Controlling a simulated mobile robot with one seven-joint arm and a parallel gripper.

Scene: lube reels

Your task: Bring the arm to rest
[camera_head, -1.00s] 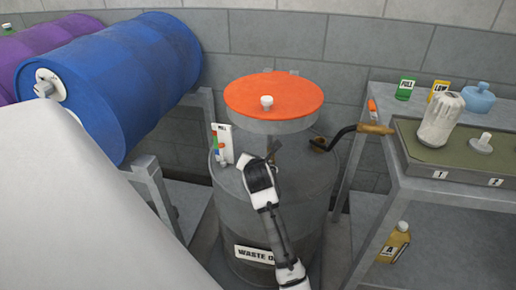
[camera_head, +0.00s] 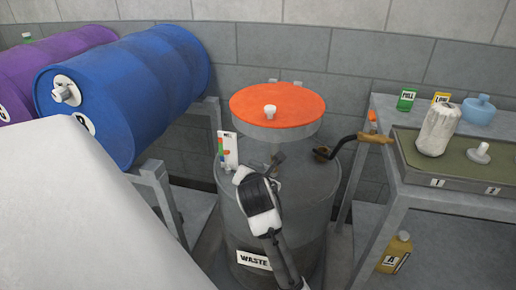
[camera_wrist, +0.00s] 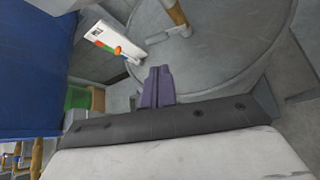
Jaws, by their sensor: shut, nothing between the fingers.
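My gripper (camera_wrist: 157,86) shows in the wrist view with its two purple-grey fingers pressed together and nothing between them. It hangs over the near side of the grey waste drum (camera_head: 320,215), whose top also shows in the wrist view (camera_wrist: 235,40). I cannot tell how far the fingertips are from the drum.
An orange-topped round pan (camera_head: 290,103) stands above the drum. A white card with coloured tabs (camera_head: 228,150) and a crank handle (camera_head: 345,147) are close by. A blue barrel (camera_head: 140,85) lies left.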

